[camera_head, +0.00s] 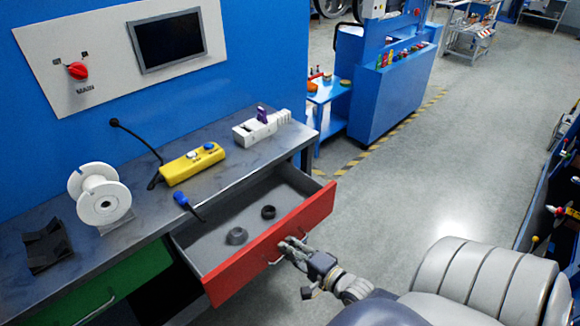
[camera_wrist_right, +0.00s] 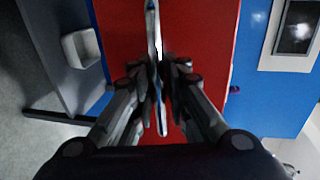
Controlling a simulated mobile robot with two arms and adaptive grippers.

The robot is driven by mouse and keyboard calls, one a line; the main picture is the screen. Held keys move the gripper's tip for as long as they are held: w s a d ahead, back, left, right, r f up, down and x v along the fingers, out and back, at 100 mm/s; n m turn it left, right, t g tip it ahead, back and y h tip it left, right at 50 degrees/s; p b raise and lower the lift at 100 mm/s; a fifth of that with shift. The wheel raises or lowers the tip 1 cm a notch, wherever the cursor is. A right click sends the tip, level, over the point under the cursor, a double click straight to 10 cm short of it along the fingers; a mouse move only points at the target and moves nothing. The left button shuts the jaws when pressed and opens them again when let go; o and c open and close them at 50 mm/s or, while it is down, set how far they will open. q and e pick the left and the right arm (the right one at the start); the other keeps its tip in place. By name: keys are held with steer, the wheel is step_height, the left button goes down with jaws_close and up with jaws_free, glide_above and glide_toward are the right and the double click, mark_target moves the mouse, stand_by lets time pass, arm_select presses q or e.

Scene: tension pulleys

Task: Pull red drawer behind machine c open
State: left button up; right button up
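The red drawer (camera_head: 270,246) under the grey workbench (camera_head: 50,210) is pulled out, with its inside showing. Two small dark round parts, one (camera_head: 237,236) larger than the other (camera_head: 268,212), lie on its floor. My right gripper (camera_head: 290,246) is at the drawer's metal handle (camera_head: 276,260). In the right wrist view the fingers (camera_wrist_right: 160,90) are closed around the handle (camera_wrist_right: 154,40), with the red front (camera_wrist_right: 120,40) behind. My left gripper is not in view.
On the bench are a white spool (camera_head: 103,200), a yellow control box (camera_head: 192,164), a white device (camera_head: 262,128) and a black stand (camera_head: 47,246). A green drawer (camera_head: 110,285) is to the left. A blue machine (camera_head: 390,95) stands behind.

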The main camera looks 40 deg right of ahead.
steer(key=shift+o, duration=0.4)
steer(key=shift+s, duration=0.1)
steer(key=shift+s, duration=0.35)
steer(key=v, duration=1.1)
